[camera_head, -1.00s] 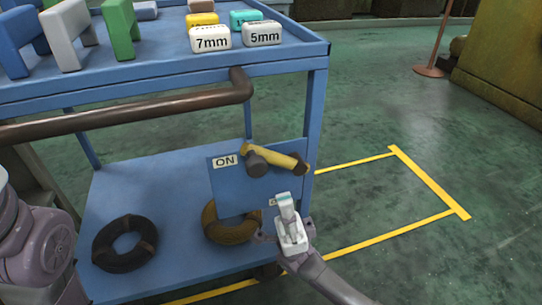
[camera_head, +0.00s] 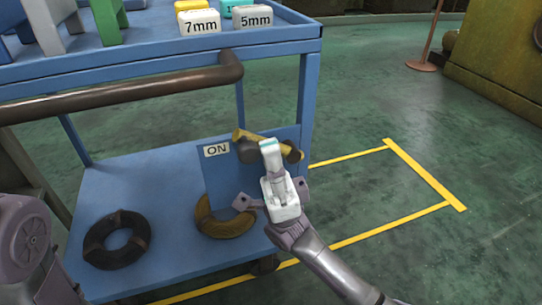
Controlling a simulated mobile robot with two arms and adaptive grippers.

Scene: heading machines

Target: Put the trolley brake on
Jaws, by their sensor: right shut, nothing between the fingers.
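The blue trolley (camera_head: 140,175) stands in front of me with a blue brake panel (camera_head: 222,180) at its right end. An "ON" label (camera_head: 216,150) is at the panel's upper left. The yellow brake lever (camera_head: 240,134) lies across the top of the panel with dark knobs; its middle is hidden behind my right gripper (camera_head: 269,147). The right gripper is shut and empty, its tip in front of or against the lever; I cannot tell whether it touches. Of my left arm (camera_head: 28,245), only a part shows at the lower left; its gripper is out of view.
A brown handle bar (camera_head: 130,97) runs along the trolley's front. Labelled blocks (camera_head: 200,22) stand on top. Yellow floor lines (camera_head: 425,175) mark clear floor at right.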

